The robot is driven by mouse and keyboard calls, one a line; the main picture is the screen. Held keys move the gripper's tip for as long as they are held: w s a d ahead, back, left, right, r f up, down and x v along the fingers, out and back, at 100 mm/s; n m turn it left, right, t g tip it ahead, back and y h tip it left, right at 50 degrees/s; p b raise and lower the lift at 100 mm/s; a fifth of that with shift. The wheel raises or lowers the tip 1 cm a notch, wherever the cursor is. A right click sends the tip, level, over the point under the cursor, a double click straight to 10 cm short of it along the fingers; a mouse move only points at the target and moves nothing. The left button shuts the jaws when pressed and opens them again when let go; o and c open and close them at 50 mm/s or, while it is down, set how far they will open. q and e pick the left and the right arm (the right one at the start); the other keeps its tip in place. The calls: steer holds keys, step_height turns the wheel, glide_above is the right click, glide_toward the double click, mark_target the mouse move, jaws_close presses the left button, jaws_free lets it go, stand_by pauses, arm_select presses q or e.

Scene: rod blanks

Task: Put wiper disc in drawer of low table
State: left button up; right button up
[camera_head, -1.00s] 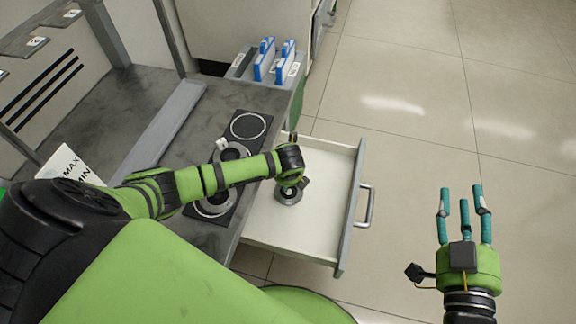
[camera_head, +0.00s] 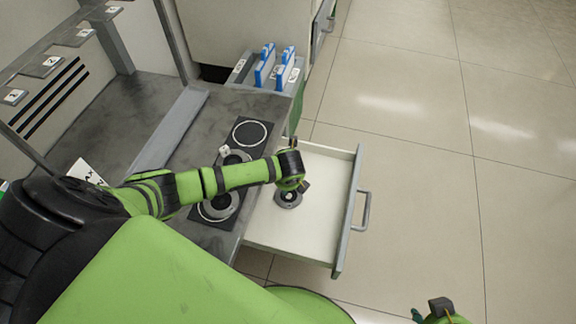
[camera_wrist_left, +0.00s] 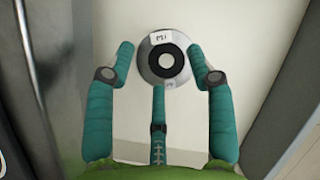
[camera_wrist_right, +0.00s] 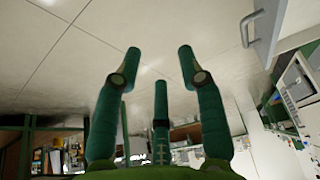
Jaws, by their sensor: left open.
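The wiper disc (camera_wrist_left: 150,68) is a grey disc with a black ring and a white label, probably reading M1. It lies on the pale floor of the pulled-out drawer (camera_head: 315,228), and also shows in the head view (camera_head: 288,201). My left gripper (camera_wrist_left: 160,62) is open over it, with the disc beyond the fingertips and nothing clearly gripped. In the head view my left wrist hides these fingers. The drawer belongs to the grey low table (camera_head: 105,125). My right gripper (camera_wrist_right: 158,65) is open and empty over the floor, mostly cut off in the head view.
A black panel (camera_head: 245,118) with ringed places and discs lies on the table beside the drawer. The drawer front carries a handle (camera_head: 364,210). The tiled floor at right is clear.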

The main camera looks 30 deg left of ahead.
arm_select(q)
steer(key=shift+p+v, duration=2.9)
steer(key=shift+p, duration=0.45)
arm_select(e)
steer(key=s+f+g, duration=0.1)
steer(key=s+f, duration=0.1)
steer(key=f, duration=0.6)
steer(key=s+f+g, duration=0.1)
steer(key=s+f, duration=0.1)
steer(key=f, duration=0.7)
steer(key=shift+s+d, duration=0.25)
steer(key=shift+d, duration=0.05)
